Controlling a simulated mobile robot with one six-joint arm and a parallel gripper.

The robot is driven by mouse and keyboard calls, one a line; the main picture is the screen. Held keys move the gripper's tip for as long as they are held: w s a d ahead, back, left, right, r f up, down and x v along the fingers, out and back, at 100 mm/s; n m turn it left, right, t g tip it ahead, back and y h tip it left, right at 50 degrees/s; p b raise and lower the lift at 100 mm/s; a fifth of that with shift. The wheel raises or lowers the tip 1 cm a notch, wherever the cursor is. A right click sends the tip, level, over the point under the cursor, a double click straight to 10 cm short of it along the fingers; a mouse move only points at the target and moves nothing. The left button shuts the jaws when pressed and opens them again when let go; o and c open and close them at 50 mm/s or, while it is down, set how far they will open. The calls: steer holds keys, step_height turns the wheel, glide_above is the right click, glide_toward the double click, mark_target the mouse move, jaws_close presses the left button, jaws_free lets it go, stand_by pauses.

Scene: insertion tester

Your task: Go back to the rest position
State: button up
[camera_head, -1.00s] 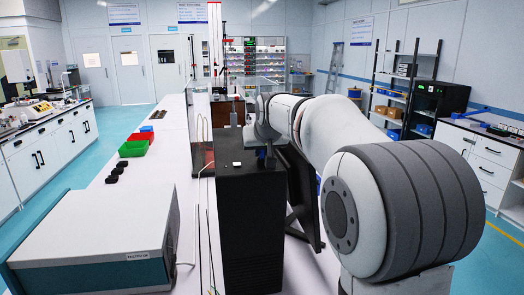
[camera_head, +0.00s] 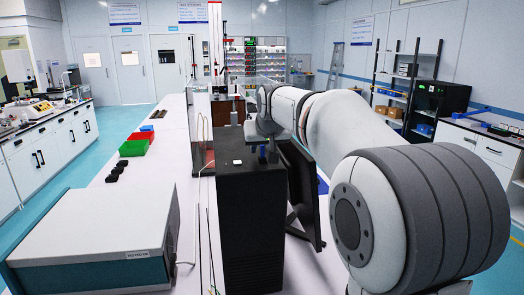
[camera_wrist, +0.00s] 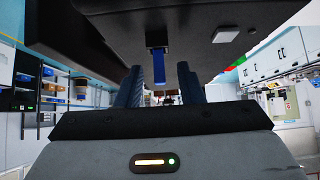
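My gripper (camera_wrist: 160,88) shows in the wrist view with its two ribbed dark blue fingers spread apart. A blue upright piece (camera_wrist: 158,66) sits on the black insertion tester (camera_wrist: 100,30), which looks upside down in that view. The piece appears between the fingers, with a gap on each side, and nothing is gripped. In the head view my gripper (camera_head: 267,157) is small and dark, at the top of the black tester (camera_head: 250,215). The blue piece cannot be told clearly from the fingers there.
A clear panel (camera_head: 198,130) stands beside the tester. Shelving (camera_head: 410,85) is at the back right.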

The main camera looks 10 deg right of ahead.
steer(key=v, duration=0.5)
steer(key=shift+s+b, duration=0.15)
steer(key=shift+b, duration=0.15)
steer(key=shift+s, duration=0.4)
steer(key=s+f+g, duration=0.3)
steer(key=s+f, duration=0.9)
steer(key=s, duration=0.3)
steer(key=s+f+g, duration=0.3)
steer(key=s+f, duration=0.9)
steer(key=s, duration=0.4)
steer(key=shift+f, duration=0.25)
steer(key=shift+d, duration=0.1)
